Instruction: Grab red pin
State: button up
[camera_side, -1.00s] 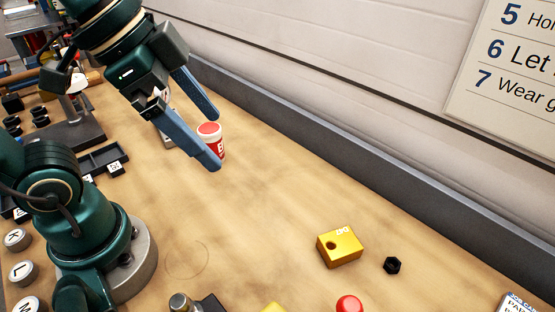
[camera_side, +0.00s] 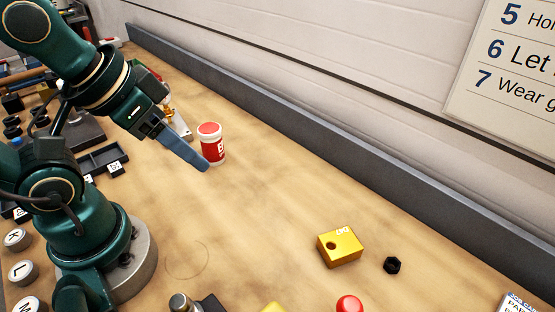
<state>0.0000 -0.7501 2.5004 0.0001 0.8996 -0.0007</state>
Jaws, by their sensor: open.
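A round red top (camera_side: 348,303), possibly the red pin, shows at the bottom edge; the rest of it is cut off by the frame. My gripper (camera_side: 202,163) is far from it, at the upper left, with its blue-grey fingers pointing down and to the right. Only one finger shows clearly; the other seems hidden behind it. The gripper is open and I see nothing held. Its fingertip appears just in front of a red and white jar (camera_side: 212,148); I cannot tell whether they touch.
A yellow block with a hole (camera_side: 340,248) and a black nut (camera_side: 392,265) lie at the right. A brass and white piece (camera_side: 180,124) stands behind the gripper. Black trays (camera_side: 103,160) are at the left. A grey rail (camera_side: 330,165) borders the wall. The middle bench is clear.

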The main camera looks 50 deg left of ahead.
jog(key=w+d+r+n+g+h, duration=0.1)
jog(key=w+d+n+g+h, duration=0.1)
jog(key=d+n+g+h, duration=0.45)
jog(key=w+d+n+g+h, duration=0.1)
jog(key=w+d+h, duration=0.15)
jog(key=d, duration=0.75)
jog(key=d+f+n+g+h, duration=0.1)
jog(key=d+f+n, duration=0.1)
jog(key=f, duration=0.1)
jog(key=w+d+f+n+g+h, duration=0.1)
jog(key=d+f, duration=0.1)
jog(key=f, duration=0.1)
jog(key=d+f+n+g+h, duration=0.1)
jog(key=d+f+n, duration=0.1)
jog(key=f, duration=0.2)
jog(key=shift+w+n, duration=0.35)
jog(key=shift+s+d+f+g, duration=0.1)
jog(key=shift+s+f+g, duration=0.15)
jog(key=shift+g, duration=0.1)
jog(key=shift+s+d+f, duration=0.15)
jog(key=shift+d+f, duration=0.05)
jog(key=shift+d, duration=0.05)
jog(key=shift+x, duration=2.25)
